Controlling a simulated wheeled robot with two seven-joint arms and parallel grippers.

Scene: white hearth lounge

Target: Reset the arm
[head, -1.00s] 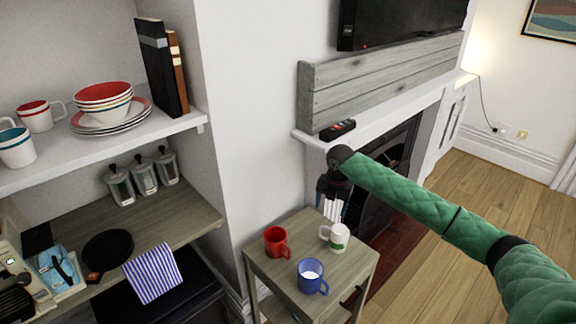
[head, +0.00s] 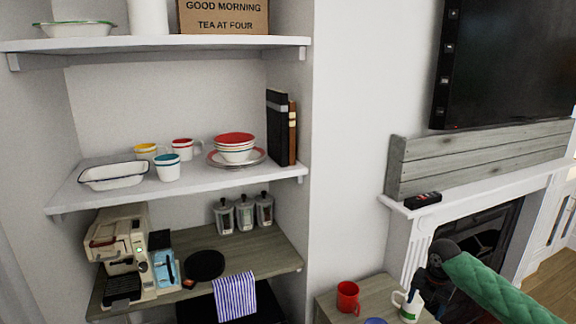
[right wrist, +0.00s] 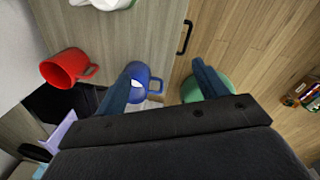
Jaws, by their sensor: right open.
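My right arm, in a green quilted sleeve (head: 495,290), comes in from the lower right of the head view. Its dark gripper (head: 430,285) hangs by the small side table, close to the white mug (head: 408,305). In the right wrist view the right gripper (right wrist: 162,80) is open, with nothing between its two blue-grey fingers. The blue mug (right wrist: 148,82) shows past the left finger, which covers part of it. The red mug (right wrist: 66,68) stands farther left. My left gripper is not in view.
The side table (head: 330,308) stands beside the fireplace mantel (head: 480,190), which carries a dark remote (head: 422,200). Alcove shelves (head: 110,198) at left hold dishes, books and a coffee machine (head: 120,250). Wooden floor (right wrist: 250,40) shows beside the table in the wrist view.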

